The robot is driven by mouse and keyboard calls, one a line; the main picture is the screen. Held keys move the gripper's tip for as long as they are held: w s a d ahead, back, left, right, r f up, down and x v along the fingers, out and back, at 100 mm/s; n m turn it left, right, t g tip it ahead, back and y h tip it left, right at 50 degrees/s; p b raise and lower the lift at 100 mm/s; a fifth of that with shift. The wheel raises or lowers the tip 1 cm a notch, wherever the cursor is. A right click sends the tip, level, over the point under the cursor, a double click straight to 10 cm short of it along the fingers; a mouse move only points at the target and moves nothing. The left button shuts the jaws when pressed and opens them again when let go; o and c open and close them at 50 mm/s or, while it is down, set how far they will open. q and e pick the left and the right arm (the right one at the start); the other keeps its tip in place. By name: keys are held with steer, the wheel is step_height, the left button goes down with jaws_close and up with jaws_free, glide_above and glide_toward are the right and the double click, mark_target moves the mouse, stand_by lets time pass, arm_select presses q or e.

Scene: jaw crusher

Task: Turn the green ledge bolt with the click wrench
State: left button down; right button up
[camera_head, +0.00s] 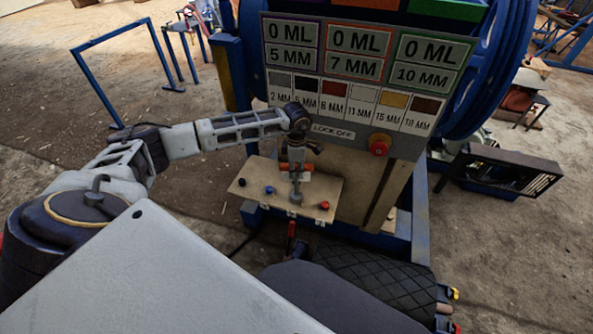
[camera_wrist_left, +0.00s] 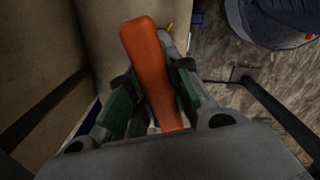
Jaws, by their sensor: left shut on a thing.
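My left gripper (camera_head: 297,163) is over the tan ledge (camera_head: 252,173) at the front of the machine, shut on the orange handle of the click wrench (camera_head: 284,167). In the left wrist view the orange handle (camera_wrist_left: 148,55) lies between the green-padded fingers of the left gripper (camera_wrist_left: 155,90). Below the gripper in the head view, a grey round part (camera_head: 296,197) is at the ledge; I cannot tell whether it sits on a bolt. A blue bolt (camera_head: 269,190) and a red bolt (camera_head: 325,205) show on the ledge. No green bolt shows. My right gripper is out of view.
A sign panel (camera_head: 352,70) with numbered plates rises behind the ledge. A red button (camera_head: 379,145) is on its lower right. A dark slotted box (camera_head: 505,172) stands at right. A blue rail frame (camera_head: 120,75) stands at left, with open floor around it.

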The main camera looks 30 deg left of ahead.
arm_select(q)
steer(key=shift+m+b, duration=1.15)
steer(key=shift+m, duration=1.75)
steer(key=shift+m+b, duration=0.85)
steer(key=shift+m, duration=0.25)
stand_by(1.6)
stand_by(0.7)
steer(key=shift+r+p, duration=0.5)
steer(key=shift+r, duration=0.55)
stand_by(0.7)
